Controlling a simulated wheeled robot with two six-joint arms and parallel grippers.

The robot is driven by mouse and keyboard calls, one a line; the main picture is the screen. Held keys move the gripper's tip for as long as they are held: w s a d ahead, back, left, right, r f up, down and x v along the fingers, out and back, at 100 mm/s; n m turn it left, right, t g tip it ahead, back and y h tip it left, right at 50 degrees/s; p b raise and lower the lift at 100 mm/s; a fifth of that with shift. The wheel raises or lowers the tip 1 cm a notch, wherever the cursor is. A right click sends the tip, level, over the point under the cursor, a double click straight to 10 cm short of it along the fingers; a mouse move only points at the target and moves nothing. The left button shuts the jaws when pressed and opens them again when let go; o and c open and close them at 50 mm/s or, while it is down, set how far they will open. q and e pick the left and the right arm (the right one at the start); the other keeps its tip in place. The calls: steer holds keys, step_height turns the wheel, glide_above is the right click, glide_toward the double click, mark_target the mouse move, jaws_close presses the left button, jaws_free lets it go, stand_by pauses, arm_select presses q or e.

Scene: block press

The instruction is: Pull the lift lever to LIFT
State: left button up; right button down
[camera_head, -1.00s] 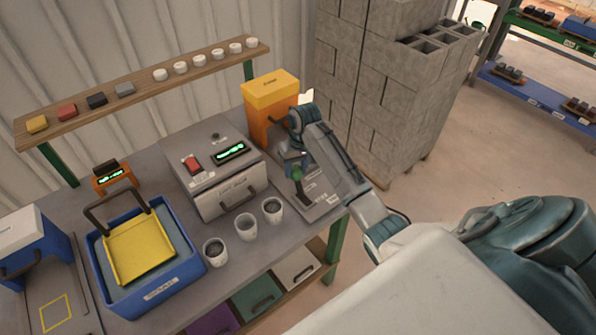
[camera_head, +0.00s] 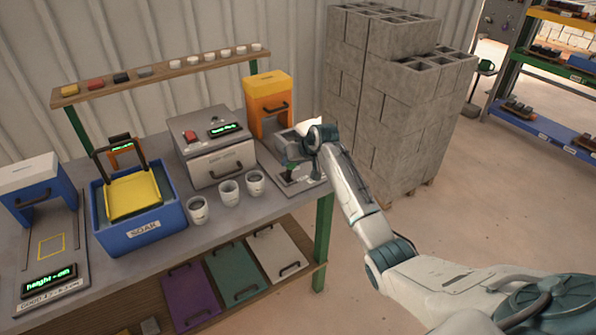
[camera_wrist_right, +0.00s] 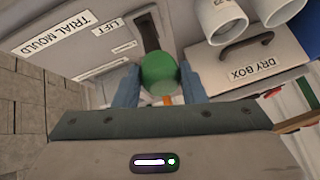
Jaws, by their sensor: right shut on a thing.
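The lift lever's green knob (camera_wrist_right: 158,72) sits between the two blue fingers of my right gripper (camera_wrist_right: 160,88) in the right wrist view. The gripper is shut on it. A dark slot (camera_wrist_right: 148,32) runs from the knob toward the top of that view, beside a white LIFT label (camera_wrist_right: 106,30) and a TRIAL MOULD label (camera_wrist_right: 58,34). In the head view, my right gripper (camera_head: 290,161) is over the grey lever plate (camera_head: 311,180) at the bench's right end, and mostly hides the lever. My left gripper is not in view.
The grey dry box (camera_head: 215,150) and three white cups (camera_head: 229,192) stand left of the lever plate. An orange box (camera_head: 268,98) is behind it. A blue soak tub (camera_head: 143,235) is further left. Stacked concrete blocks (camera_head: 385,130) stand behind my right arm.

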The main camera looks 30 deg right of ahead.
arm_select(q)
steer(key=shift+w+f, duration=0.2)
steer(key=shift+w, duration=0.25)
arm_select(e)
steer(key=shift+s+f+t, duration=0.25)
steer(key=shift+s+t, duration=0.4)
steer(key=shift+t, duration=0.15)
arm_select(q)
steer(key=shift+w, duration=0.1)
arm_select(e)
steer(key=c, duration=0.9)
jaws_free()
steer(key=shift+s+d, duration=0.1)
